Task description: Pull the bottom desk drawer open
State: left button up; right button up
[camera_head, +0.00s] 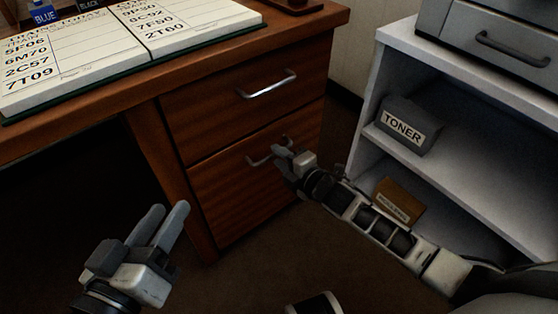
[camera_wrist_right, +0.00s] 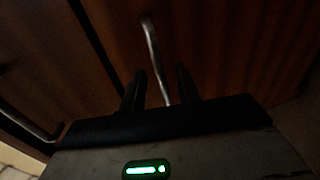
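The wooden desk's bottom drawer (camera_head: 235,195) looks flush with the desk front, below the top drawer (camera_head: 225,112). Its metal bar handle (camera_head: 262,158) shows its left part in the head view. My right gripper (camera_head: 283,150) is at the right part of this handle and hides some of it. In the right wrist view the handle (camera_wrist_right: 153,50) runs down between the two dark fingers of my right gripper (camera_wrist_right: 159,80), with gaps visible beside it. My left gripper (camera_head: 171,209) is empty, its fingers apart, low in front of the desk's left side.
The top drawer has its own bar handle (camera_head: 268,84). A grey shelf unit (camera_head: 480,85) stands on the right, holding a toner box (camera_head: 405,125) and a small brown box (camera_head: 400,200). An open book (camera_head: 130,50) lies on the desk. Dark floor is free before the drawers.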

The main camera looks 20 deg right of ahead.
pick_arm(q)
jog(key=shift+r, duration=0.35)
pick_arm(e)
jog(key=shift+w+a+f, duration=0.1)
jog(key=shift+w+a, duration=0.1)
jog(key=shift+w, duration=0.3)
grip_shut()
jog(key=shift+s, duration=0.1)
